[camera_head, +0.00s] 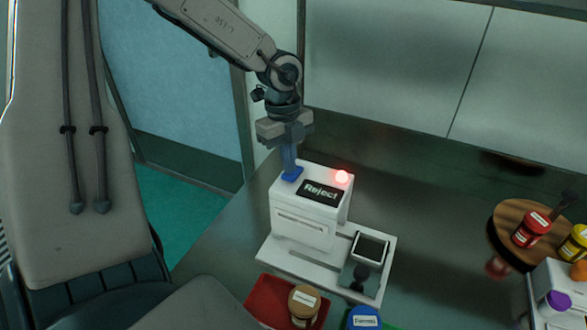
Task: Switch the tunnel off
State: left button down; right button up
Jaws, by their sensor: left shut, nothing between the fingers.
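The tunnel is a white box-shaped machine (303,231) on the dark metal table. A black display on its top (320,191) reads "Reject". A round red light (342,177) glows at the top right corner. My left gripper (291,174) points down at the back left corner of the tunnel's top. Its blue fingers are shut and empty. The fingertips are at or just above the top surface; I cannot tell if they touch. Any switch under them is hidden. My right gripper is not in view.
A white base plate with a small dark-screened device (370,248) extends in front of the tunnel. A red tray (262,298) holds a brown-lidded jar (304,301); a blue-lidded jar (363,318) is beside it. A round wooden stand (503,226) with jars is at right.

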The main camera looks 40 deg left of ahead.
pick_arm(q)
jog(key=shift+f, duration=0.1)
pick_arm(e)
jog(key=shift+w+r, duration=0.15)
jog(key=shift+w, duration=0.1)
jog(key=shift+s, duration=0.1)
pick_arm(q)
jog(key=shift+f, duration=0.1)
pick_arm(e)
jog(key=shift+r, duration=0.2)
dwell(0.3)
pick_arm(q)
jog(key=shift+b, duration=0.3)
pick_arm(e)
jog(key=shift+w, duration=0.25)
pick_arm(q)
jog(key=shift+f, duration=0.1)
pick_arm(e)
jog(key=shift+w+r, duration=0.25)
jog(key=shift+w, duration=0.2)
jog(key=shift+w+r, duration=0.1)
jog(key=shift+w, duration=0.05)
pick_arm(q)
jog(key=shift+f, duration=0.1)
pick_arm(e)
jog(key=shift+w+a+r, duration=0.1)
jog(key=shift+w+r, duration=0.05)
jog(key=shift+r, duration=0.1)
